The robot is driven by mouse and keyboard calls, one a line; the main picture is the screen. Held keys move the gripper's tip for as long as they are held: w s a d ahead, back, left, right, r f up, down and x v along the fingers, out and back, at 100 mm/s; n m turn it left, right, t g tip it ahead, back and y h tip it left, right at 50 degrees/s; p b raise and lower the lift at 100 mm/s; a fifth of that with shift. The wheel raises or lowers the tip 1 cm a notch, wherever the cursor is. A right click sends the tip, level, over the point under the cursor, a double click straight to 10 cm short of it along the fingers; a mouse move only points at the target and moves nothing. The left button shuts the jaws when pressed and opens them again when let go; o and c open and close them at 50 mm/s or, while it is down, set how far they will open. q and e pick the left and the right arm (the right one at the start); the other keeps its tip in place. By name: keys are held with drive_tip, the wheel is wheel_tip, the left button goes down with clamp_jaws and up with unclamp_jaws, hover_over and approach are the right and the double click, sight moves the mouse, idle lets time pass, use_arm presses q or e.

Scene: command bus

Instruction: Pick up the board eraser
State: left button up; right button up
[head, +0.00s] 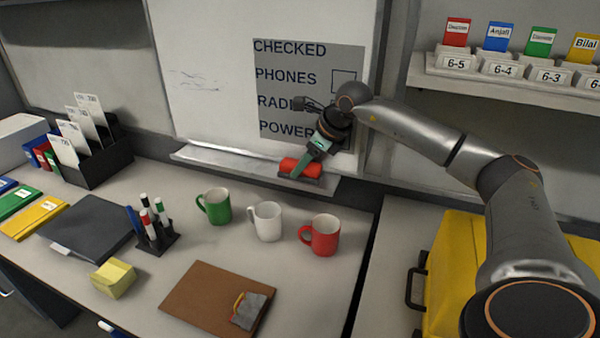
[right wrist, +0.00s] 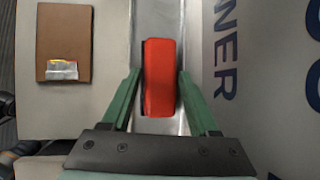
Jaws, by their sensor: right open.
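The board eraser (head: 301,168) has a red top and a dark base in the head view. It lies on the ledge (head: 228,165) under the whiteboard. In the right wrist view the red eraser (right wrist: 160,78) lies lengthwise between the two green fingers. My right gripper (head: 309,157) is at the eraser from above. In the right wrist view its fingers (right wrist: 158,90) stand apart, one on each side of the eraser's near part, with small gaps seeming to show. My left gripper is in neither view.
A green mug (head: 216,206), a white mug (head: 266,222) and a red mug (head: 321,235) stand on the desk below the ledge. A brown clipboard (head: 205,295) lies in front. A pen holder (head: 155,240) stands left. A yellow case (head: 450,260) is under my right arm.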

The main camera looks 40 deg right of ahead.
clamp_jaws()
idle(0.3)
drive_tip(key=shift+r, duration=0.15)
drive_tip(key=shift+r, duration=0.25)
wheel_tip(320, 180, up, 2)
drive_tip(key=shift+r, duration=0.1)
drive_tip(key=s+a+r+b, duration=0.1)
drive_tip(key=s+a+r, duration=0.5)
drive_tip(key=a+r, duration=0.4)
drive_tip(key=shift+s+a, duration=0.3)
drive_tip(key=shift+a, duration=0.9)
